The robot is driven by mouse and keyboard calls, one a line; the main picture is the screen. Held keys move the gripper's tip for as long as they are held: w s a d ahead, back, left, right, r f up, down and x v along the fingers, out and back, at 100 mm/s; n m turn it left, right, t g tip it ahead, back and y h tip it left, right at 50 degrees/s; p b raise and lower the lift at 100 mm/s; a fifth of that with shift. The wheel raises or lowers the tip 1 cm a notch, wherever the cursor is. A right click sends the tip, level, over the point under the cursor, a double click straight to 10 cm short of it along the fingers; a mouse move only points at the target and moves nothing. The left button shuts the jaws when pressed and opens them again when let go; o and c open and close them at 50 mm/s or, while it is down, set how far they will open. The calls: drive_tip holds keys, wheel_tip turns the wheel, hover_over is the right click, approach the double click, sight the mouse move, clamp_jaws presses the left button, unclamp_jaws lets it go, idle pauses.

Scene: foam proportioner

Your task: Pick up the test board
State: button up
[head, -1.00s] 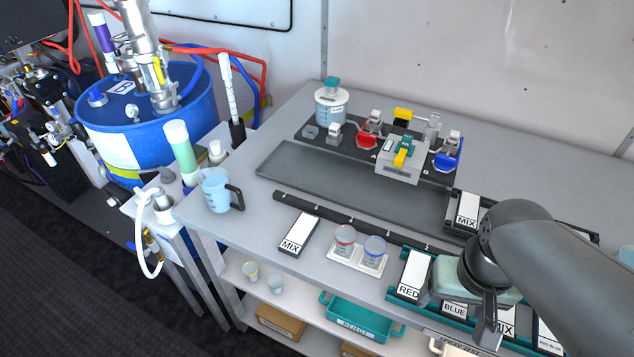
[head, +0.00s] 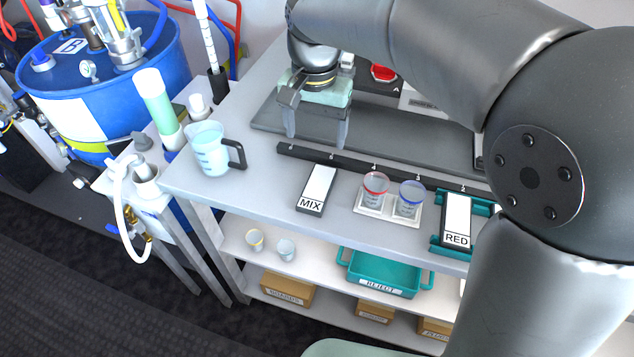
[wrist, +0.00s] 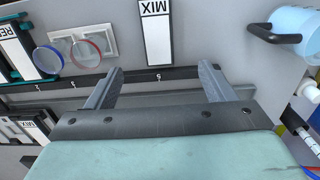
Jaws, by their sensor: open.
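A dark board with a white face marked MIX (head: 318,186) lies flat on the bench, in front of the black numbered strip; it also shows at the top of the wrist view (wrist: 156,28). Which board is the test board is not marked. My gripper (head: 316,139) is open and empty, fingers pointing down above the grey tray (head: 268,122), behind the MIX board and apart from it. In the wrist view the spread fingertips (wrist: 162,70) show near the strip, with nothing between them. A RED board (head: 457,215) sits in a teal rack to the right.
Two cups, red-rimmed (head: 374,188) and blue-rimmed (head: 411,198), stand on a white holder right of the MIX board. A pitcher (head: 210,150) stands at the bench's left end. The numbered strip (head: 350,167) runs behind the board. My arm hides the bench's right side.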

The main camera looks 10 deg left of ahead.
hover_over(318, 187)
drive_tip(key=f, duration=0.9)
drive_tip(key=shift+w+a, duration=0.15)
drive_tip(key=shift+a, duration=0.1)
drive_tip(key=shift+d+f+p, duration=0.2)
drive_tip(key=shift+f+p, duration=0.35)
drive_tip(key=shift+f, duration=2.25)
drive_tip(key=shift+c, duration=0.3)
drive_tip(key=c, duration=1)
